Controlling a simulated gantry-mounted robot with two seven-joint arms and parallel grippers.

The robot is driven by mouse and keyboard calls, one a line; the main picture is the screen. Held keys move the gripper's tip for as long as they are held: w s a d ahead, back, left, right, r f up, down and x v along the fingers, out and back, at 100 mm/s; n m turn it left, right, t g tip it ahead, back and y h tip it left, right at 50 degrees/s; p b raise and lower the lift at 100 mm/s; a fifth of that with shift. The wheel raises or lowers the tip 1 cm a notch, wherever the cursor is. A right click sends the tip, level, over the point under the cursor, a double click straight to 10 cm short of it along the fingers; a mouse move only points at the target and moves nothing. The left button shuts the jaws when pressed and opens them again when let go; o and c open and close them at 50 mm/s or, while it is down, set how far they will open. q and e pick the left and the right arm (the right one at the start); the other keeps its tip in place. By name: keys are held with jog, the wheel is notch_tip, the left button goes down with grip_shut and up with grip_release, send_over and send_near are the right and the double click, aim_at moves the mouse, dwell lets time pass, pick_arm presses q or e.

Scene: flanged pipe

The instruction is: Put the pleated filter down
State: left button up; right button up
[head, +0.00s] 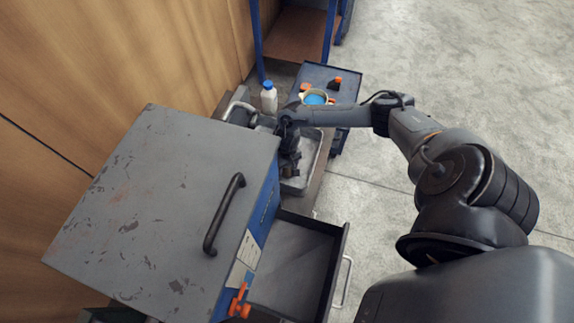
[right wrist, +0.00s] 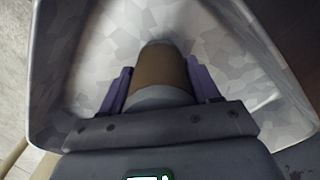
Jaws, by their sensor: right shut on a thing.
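My right gripper (head: 289,163) reaches down at the grey metal tray (head: 300,188) beyond the cabinet. In the right wrist view the gripper (right wrist: 160,88) is shut on the pleated filter (right wrist: 160,68), a brown cylinder with a grey end, between two purple-grey fingers. The filter is over the inside of the pale tray (right wrist: 50,70), within its walls. I cannot tell whether it touches the tray floor. In the head view the filter is hidden or too small to make out. My left gripper is not in view.
A grey cabinet (head: 150,210) with a black handle fills the near left. Its drawer (head: 290,265) is pulled open and looks empty. A white bottle (head: 269,100) with a blue cap stands behind the tray. A dark blue box (head: 320,75) carries small orange and black items.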

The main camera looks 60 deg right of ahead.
jog(key=o, duration=1.1)
jog(key=shift+r+p, duration=0.85)
jog(key=shift+r, duration=1.95)
